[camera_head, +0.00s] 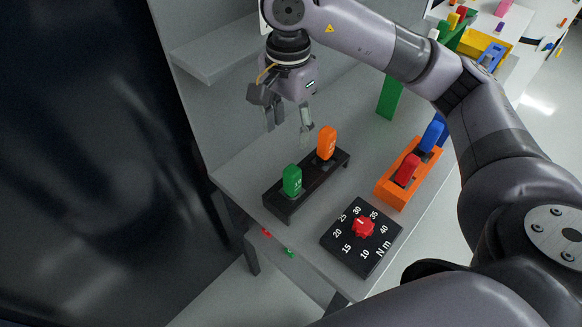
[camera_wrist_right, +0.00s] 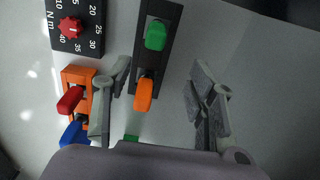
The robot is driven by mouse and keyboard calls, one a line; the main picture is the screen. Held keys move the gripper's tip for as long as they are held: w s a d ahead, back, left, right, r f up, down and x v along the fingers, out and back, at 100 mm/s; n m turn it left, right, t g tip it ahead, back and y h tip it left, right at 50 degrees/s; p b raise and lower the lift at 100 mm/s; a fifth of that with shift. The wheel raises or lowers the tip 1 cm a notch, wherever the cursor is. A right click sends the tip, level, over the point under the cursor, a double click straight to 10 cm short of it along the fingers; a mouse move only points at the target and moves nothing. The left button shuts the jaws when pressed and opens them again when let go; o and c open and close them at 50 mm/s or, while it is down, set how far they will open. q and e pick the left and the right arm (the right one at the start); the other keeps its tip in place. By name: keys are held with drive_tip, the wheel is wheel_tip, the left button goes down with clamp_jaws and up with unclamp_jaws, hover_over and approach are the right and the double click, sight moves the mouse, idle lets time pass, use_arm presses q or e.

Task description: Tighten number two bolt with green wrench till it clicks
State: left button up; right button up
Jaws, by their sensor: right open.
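The green wrench (camera_head: 292,181) stands upright in the front end of a black rack (camera_head: 311,186) on the grey table; only its green handle shows clearly. In the right wrist view the green wrench (camera_wrist_right: 156,36) lies towards the top. My right gripper (camera_head: 288,132) is open and empty, above and behind the rack, close to the orange handle (camera_head: 327,143). In the right wrist view the orange handle (camera_wrist_right: 143,95) shows between the spread fingers (camera_wrist_right: 163,78). I cannot make out the number two bolt. My left gripper is not in view.
A black torque dial (camera_head: 345,258) with a red knob (camera_head: 363,227) lies at the table's front. An orange holder (camera_head: 391,190) with red (camera_head: 407,169) and blue (camera_head: 432,135) handles stands to the right. A grey shelf (camera_head: 215,53) is at the back left.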

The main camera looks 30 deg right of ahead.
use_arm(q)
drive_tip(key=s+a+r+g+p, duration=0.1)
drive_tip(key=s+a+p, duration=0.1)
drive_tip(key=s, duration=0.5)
use_arm(e)
hover_over(290, 171)
drive_tip(key=f, duration=0.6)
drive_tip(key=shift+s+a+f, duration=0.1)
drive_tip(key=shift+s+f, duration=0.1)
drive_tip(key=shift+s, duration=0.05)
drive_tip(key=f, duration=0.3)
drive_tip(key=shift+w+f, duration=0.15)
drive_tip(key=shift+w, duration=0.1)
drive_tip(key=shift+f+p, duration=0.5)
drive_tip(key=shift+f, duration=0.4)
drive_tip(key=f+p, duration=0.1)
drive_tip(key=f, duration=0.1)
drive_tip(key=d+f+p, duration=0.1)
drive_tip(key=f, duration=0.1)
drive_tip(key=shift+f, duration=0.2)
drive_tip(key=shift+a+f, duration=0.1)
drive_tip(key=shift+f, duration=0.15)
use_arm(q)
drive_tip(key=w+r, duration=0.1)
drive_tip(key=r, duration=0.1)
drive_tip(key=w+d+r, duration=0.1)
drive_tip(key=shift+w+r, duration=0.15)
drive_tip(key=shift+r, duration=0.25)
